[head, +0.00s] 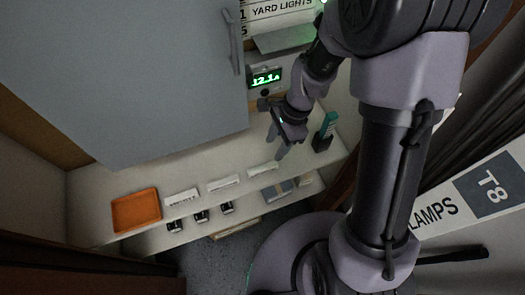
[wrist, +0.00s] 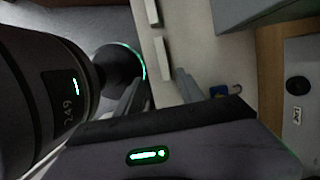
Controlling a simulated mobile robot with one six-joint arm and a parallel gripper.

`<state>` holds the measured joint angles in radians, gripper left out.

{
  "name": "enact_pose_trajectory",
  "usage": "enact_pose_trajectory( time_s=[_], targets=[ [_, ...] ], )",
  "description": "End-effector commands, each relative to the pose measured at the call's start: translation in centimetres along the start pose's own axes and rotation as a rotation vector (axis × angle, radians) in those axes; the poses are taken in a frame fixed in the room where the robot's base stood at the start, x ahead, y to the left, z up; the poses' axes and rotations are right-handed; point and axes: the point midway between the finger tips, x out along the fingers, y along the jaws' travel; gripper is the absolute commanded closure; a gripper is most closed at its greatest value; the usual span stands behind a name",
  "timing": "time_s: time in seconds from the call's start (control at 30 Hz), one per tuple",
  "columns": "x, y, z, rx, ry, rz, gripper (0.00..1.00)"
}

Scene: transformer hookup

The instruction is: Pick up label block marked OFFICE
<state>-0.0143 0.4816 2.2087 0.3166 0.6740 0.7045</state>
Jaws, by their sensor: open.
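Three white label blocks lie in a row on the pale shelf: a left one (head: 182,198), a middle one (head: 223,184) and a right one (head: 263,168). Their dark lettering is too small to read, so I cannot tell which is marked OFFICE. My gripper (head: 290,146) is open and empty above the shelf, a little to the right of the right block. In the wrist view my gripper (wrist: 160,88) shows two spread fingers, with one white block (wrist: 162,59) just beyond them and another block (wrist: 151,13) at the top edge.
An orange tray (head: 136,211) sits at the shelf's left end. A green item in a black holder (head: 324,136) stands right of my gripper. A large grey door (head: 150,80) hangs over the left side. Several black pieces (head: 201,216) sit below the blocks. A lit meter (head: 266,79) is behind.

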Motion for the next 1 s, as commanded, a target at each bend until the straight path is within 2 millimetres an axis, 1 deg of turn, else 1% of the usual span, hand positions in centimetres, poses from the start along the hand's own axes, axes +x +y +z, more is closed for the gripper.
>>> enact_pose_trajectory(
  time_s=[0.03,0.1,0.2,0.3,0.47,0.6,0.67,0.73,0.87,0.9,0.97,1.0],
  targets=[
    [2.5,0.1,-0.2,0.0,-0.001,0.004,0.55],
    [4.6,0.1,-0.2,-0.001,0.0,0.004,0.55],
    [7.1,0.1,-0.2,-0.001,0.0,0.003,0.55],
    [8.5,0.0,-0.2,-0.001,0.0,0.001,0.55],
    [9.7,-0.2,-0.2,-0.002,0.0,0.0,0.55],
    [12.6,-0.7,-0.7,-0.003,0.001,0.0,0.55],
    [13.8,-0.6,-0.6,-0.002,0.0,0.002,0.55],
    [14.2,-0.7,-0.6,-0.002,0.001,0.0,0.55],
    [13.8,-0.7,-0.5,-0.002,0.001,-0.001,0.55],
    [13.8,-0.7,-0.5,-0.002,0.001,-0.001,0.56],
    [13.8,-0.7,-0.5,-0.002,0.001,-0.001,0.68],
    [13.8,-0.7,-0.5,-0.002,0.001,-0.001,0.76]
  ],
)
